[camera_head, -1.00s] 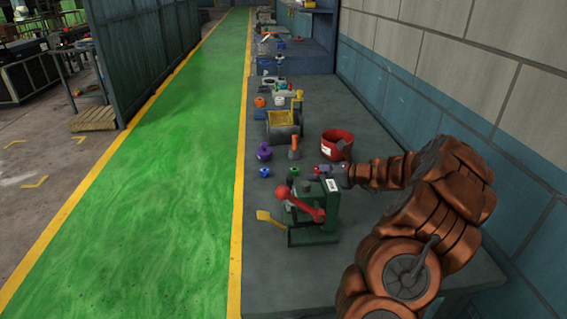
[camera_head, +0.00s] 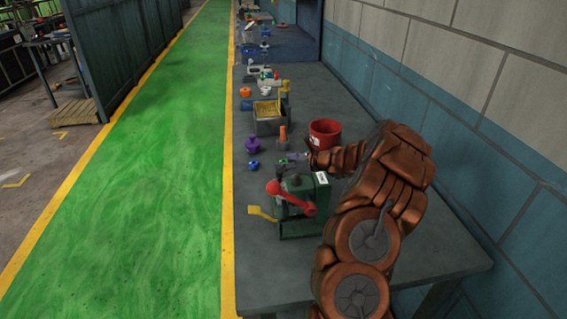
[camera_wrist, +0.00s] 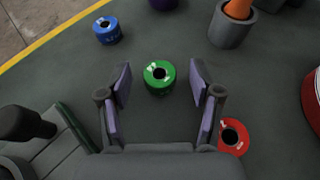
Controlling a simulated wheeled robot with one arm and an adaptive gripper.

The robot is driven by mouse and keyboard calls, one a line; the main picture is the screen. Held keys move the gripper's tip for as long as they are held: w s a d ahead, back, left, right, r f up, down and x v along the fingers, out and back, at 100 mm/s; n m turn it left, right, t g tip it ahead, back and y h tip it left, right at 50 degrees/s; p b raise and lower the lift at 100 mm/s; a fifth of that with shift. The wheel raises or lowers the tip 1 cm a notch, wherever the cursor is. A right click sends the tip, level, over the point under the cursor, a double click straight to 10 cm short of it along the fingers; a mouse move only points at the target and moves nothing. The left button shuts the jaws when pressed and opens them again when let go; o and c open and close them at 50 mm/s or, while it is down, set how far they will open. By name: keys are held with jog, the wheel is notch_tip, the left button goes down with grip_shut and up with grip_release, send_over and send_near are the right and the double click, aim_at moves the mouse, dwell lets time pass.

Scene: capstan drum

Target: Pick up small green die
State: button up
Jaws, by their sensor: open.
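The small green die (camera_wrist: 159,77) is a short round piece with a dark centre hole and white marks. It lies on the grey bench. In the wrist view my gripper (camera_wrist: 160,88) is open, with one finger pad on each side of the die in the picture and gaps on both sides. I cannot tell how high the fingers are above the bench. In the head view my gripper (camera_head: 296,158) is near the die, behind the green press; the die is too small there to make out surely.
A red die (camera_wrist: 231,135) lies close by the right finger. A blue die (camera_wrist: 107,30) lies at upper left. A grey cup (camera_wrist: 232,27) with an orange cone stands at upper right. The green press (camera_head: 300,208) and a red container (camera_head: 325,134) flank my arm.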

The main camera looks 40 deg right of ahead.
jog(key=shift+c, duration=0.2)
grip_shut()
dwell(0.4)
jog(key=shift+r, duration=0.1)
